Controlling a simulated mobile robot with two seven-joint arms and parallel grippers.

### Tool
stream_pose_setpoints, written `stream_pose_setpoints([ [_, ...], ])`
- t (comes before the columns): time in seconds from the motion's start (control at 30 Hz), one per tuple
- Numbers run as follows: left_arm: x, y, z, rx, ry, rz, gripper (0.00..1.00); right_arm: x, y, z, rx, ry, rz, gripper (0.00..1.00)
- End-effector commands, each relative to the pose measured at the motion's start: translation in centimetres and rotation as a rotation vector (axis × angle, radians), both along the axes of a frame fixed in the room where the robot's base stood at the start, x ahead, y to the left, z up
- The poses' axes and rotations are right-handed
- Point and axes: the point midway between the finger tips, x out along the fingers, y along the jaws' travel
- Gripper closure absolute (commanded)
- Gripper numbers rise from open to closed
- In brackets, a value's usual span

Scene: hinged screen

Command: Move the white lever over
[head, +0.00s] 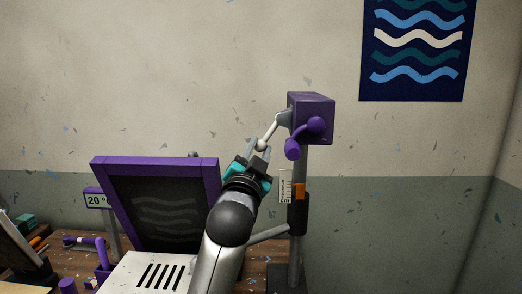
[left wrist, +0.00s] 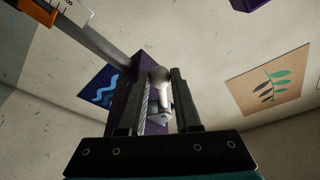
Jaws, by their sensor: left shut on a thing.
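The white lever (head: 269,131) sticks out down and to the left from the purple box (head: 311,115) on top of a grey post. Its rounded knob shows in the left wrist view (left wrist: 159,78), between two dark fingers. My left gripper (head: 258,150) is shut on the lever's knob end; it also shows in the left wrist view (left wrist: 160,100). The fingers hide part of the knob. My right gripper is not in either view.
A purple crank handle (head: 303,136) is on the box's front, right of the lever. A purple-framed dark screen (head: 160,205) stands tilted left of my arm, above a white slotted panel (head: 150,272).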

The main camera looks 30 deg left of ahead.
Motion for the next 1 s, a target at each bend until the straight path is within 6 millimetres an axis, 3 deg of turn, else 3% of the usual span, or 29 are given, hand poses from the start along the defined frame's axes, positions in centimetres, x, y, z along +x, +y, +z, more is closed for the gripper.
stream_pose_setpoints([
  [0.4,-0.8,1.3,1.7,0.002,-0.002,0.002,0.99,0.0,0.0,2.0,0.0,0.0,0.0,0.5],
  [0.77,-0.9,1.4,1.6,0.002,-0.003,0.001,0.99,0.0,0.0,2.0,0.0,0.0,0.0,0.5],
  [1.0,-1.1,1.8,2.7,0.003,-0.003,0.002,0.98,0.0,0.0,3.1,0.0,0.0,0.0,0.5],
])
